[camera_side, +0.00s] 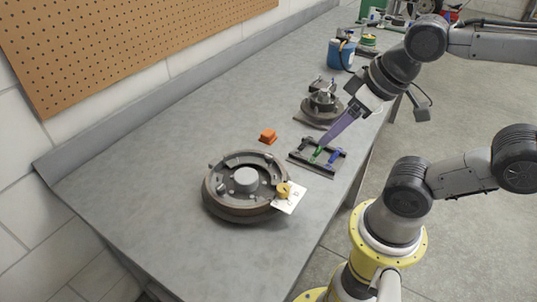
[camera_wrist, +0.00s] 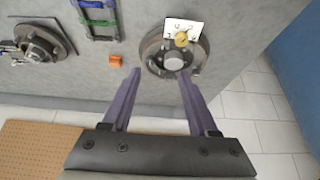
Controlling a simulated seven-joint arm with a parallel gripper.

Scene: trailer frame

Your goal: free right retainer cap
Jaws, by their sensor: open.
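A round brake drum assembly (camera_side: 226,208) lies on the bench in the side view, with a grey centre hub and small parts around its inner face. It also shows in the wrist view (camera_wrist: 148,60), beyond my fingertips. A gold knob (camera_side: 283,189) sits at its edge by a white marked card (camera_side: 291,202); the wrist view shows the same knob (camera_wrist: 181,39) and card (camera_wrist: 181,25). I cannot tell which small part is the right retainer cap. My gripper (camera_wrist: 158,71) has long purple fingers, open and empty. In the side view the fingers (camera_side: 325,147) appear over the tool rack, apart from the drum.
A black rack (camera_side: 298,157) holds green and blue tools. An orange block (camera_side: 268,136) lies beside it. A second hub assembly (camera_side: 322,106) and a blue container (camera_side: 341,55) stand farther back. The bench left of the drum is clear. A pegboard wall (camera_side: 130,40) borders the bench.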

